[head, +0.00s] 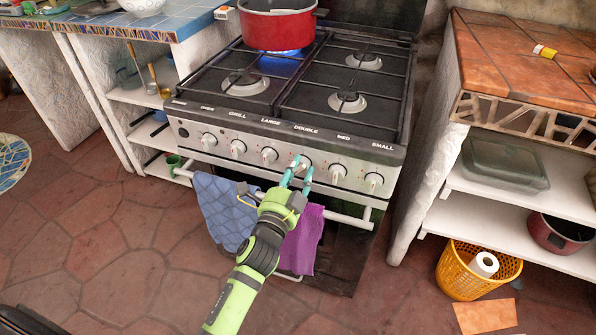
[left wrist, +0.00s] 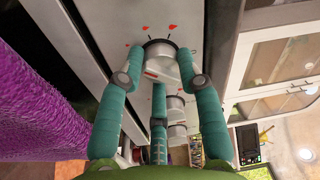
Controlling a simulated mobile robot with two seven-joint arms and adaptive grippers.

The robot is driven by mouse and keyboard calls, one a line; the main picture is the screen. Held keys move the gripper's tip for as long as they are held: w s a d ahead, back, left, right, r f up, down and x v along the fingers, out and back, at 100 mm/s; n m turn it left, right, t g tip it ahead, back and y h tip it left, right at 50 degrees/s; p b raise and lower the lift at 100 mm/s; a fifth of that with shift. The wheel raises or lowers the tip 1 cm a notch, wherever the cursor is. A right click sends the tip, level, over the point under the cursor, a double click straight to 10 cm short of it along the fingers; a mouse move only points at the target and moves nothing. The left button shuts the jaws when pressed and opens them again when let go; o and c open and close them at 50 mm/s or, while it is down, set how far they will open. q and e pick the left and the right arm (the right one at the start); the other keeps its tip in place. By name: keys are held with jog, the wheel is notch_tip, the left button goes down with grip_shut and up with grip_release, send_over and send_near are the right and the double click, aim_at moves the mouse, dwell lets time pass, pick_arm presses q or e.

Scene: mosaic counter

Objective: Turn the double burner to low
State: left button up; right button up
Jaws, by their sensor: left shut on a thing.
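The stove (head: 290,110) has a row of knobs on its front panel, labelled along the edge. The knob under the word DOUBLE (head: 303,161) is between the fingers of my left gripper (head: 298,173). In the left wrist view the teal fingers (left wrist: 160,75) close around this round grey knob (left wrist: 163,58), which has red marks around it; its exact setting is hard to read. A blue flame (head: 281,64) burns under a red pot (head: 277,24) at the back left of the cooktop. My right gripper is not in view.
A blue towel (head: 222,205) and a purple towel (head: 303,243) hang on the oven rail beside my left arm. A tiled counter with shelves (head: 520,60) stands to the right, with a yellow basket (head: 460,270) below. A blue-tiled counter (head: 190,20) is at left.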

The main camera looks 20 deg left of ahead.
pick_arm(q)
jog(key=shift+a+r, duration=0.1)
jog(key=shift+r, duration=0.05)
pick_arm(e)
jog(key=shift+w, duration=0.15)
pick_arm(q)
jog(key=o, duration=1.1)
jog(key=shift+o, duration=0.2)
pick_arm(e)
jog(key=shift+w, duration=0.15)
pick_arm(q)
jog(key=shift+s+f, duration=0.2)
jog(key=s, duration=1.1)
jog(key=shift+s+a+f, duration=0.25)
jog(key=shift+f, duration=0.1)
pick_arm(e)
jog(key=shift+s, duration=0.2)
pick_arm(q)
jog(key=shift+f, duration=0.1)
